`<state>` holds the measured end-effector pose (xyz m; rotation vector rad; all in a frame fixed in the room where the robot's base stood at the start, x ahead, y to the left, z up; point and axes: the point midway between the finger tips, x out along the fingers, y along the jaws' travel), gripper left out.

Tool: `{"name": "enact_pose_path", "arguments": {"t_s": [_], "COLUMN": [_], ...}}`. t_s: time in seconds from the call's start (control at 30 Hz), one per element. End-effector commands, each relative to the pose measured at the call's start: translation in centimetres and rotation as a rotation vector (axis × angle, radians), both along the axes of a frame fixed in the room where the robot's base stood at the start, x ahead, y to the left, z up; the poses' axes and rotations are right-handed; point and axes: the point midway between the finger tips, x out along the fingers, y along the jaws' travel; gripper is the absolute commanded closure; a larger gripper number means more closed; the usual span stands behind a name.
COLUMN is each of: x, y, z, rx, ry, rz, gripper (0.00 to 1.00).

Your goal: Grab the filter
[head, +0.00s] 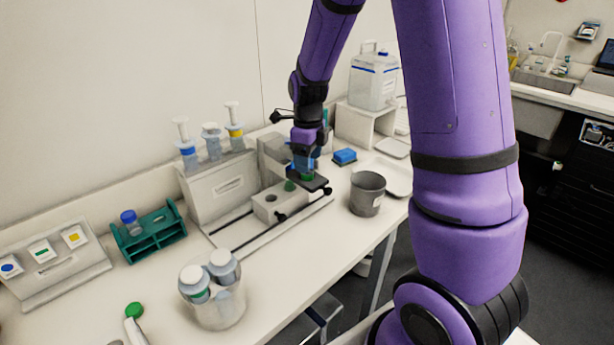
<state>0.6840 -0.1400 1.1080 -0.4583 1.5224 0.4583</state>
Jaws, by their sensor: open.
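My gripper (311,182) is at the far end of my purple arm, low over the right part of a white block fixture (268,206) on the bench. It is open. A small green round piece (290,186) sits at the top of the block, just left of the gripper. More green and blue shows at the gripper, but what it belongs to is too small and partly hidden to tell. I cannot tell for certain which item is the filter. Any contact between the fingers and a piece is not clear.
A grey stand (222,187) with several syringes is left of the fixture. A teal rack (148,232), a clear jar of capped bottles (222,306) and a card holder (52,262) occupy the left.

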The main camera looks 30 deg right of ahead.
Motion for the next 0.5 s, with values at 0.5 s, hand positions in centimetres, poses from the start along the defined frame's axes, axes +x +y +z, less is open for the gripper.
{"name": "enact_pose_path", "arguments": {"t_s": [0.5], "x": [0.2], "y": [0.1], "z": [-3.6], "rx": [0.001], "ry": [-0.001], "rz": [0.001], "gripper": [0.35]}}
